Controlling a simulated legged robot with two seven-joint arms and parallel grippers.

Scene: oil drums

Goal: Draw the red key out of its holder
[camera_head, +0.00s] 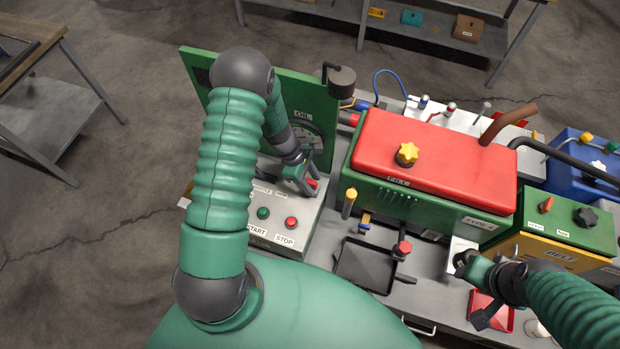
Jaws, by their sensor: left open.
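A small red piece (313,183), which looks like the red key, shows at the back right of the grey control box with the START and STOP buttons (276,233). My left gripper (302,180) is open and right beside it, with its fingers pointing down over the box. The fingers partly hide the red piece, and its holder cannot be made out. I cannot tell whether the fingers touch it. My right gripper (474,290) is low at the right, over the bench near a red tray; its jaws are not clear.
A green panel with a gauge (305,135) stands upright behind the control box. A green machine with a red lid (435,155) fills the middle. A dark tray (366,265) and a red tray (497,312) lie in front. A yellow-green box (550,235) stands at the right.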

